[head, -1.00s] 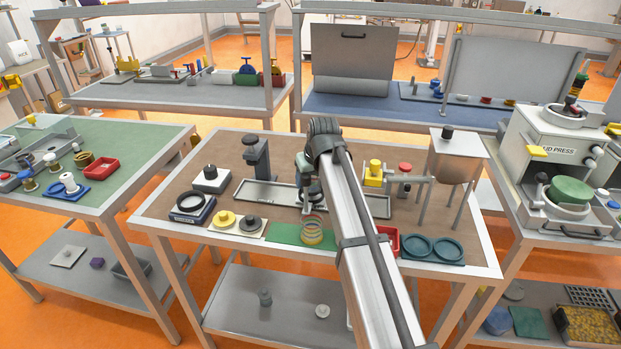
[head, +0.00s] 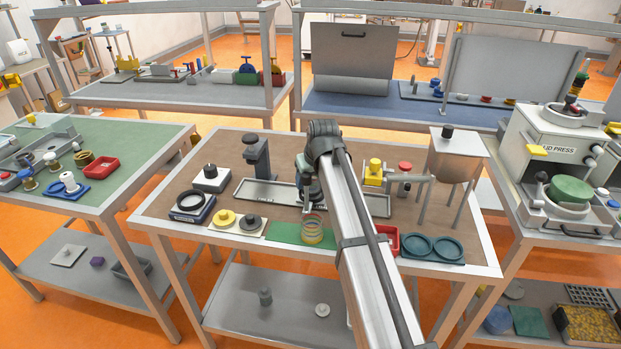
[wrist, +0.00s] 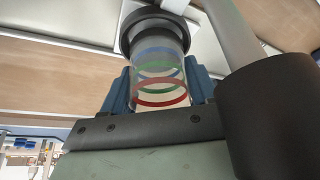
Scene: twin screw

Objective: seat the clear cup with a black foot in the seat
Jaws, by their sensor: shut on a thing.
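The clear cup (wrist: 160,78) with blue, green and red rings shows in the wrist view. Its black foot (wrist: 155,30) points to the top of that view. My gripper (wrist: 158,92) is shut on the cup, with a blue jaw on each side of its wall. In the head view my gripper (head: 307,196) is over the long grey tray (head: 262,192), largely hidden behind my arm. The held cup cannot be made out clearly there. I cannot tell which part is the seat, or whether the foot touches anything.
A coloured ring stack (head: 313,229) stands on a green mat (head: 285,233) in front of the tray. A dark post (head: 257,156) stands behind the tray. A yellow-topped valve (head: 375,172) and a hopper (head: 455,160) stand to the right.

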